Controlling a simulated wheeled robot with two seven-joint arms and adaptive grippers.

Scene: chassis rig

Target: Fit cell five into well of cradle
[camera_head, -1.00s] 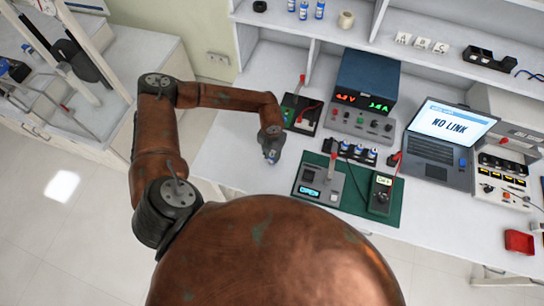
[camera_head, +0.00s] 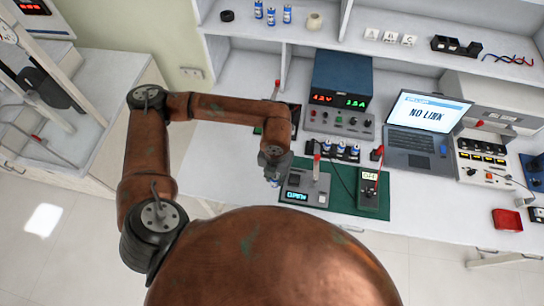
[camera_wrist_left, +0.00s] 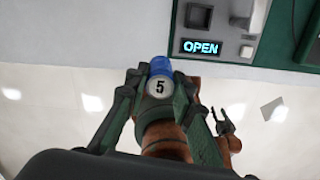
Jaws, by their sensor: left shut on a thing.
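My left gripper (camera_head: 272,178) is shut on cell five (camera_wrist_left: 160,66), a blue-topped cylinder whose pale end or label bears a "5". In the left wrist view the fingers (camera_wrist_left: 160,80) grip it from both sides. The grey device that seems to be the cradle (camera_head: 304,189) lies on a green mat, just right of the gripper in the head view. It has an upright lever and a lit display. In the left wrist view the cradle (camera_wrist_left: 228,45) shows a dark square recess and the display reads "OPEN". The cell is apart from it.
A black rack with several blue cells (camera_head: 342,151) stands behind the cradle. A meter (camera_head: 368,190) lies on the green mat (camera_head: 344,200) to its right. A power supply (camera_head: 340,90) and a laptop (camera_head: 425,120) stand behind. The bench's front edge is close to the gripper.

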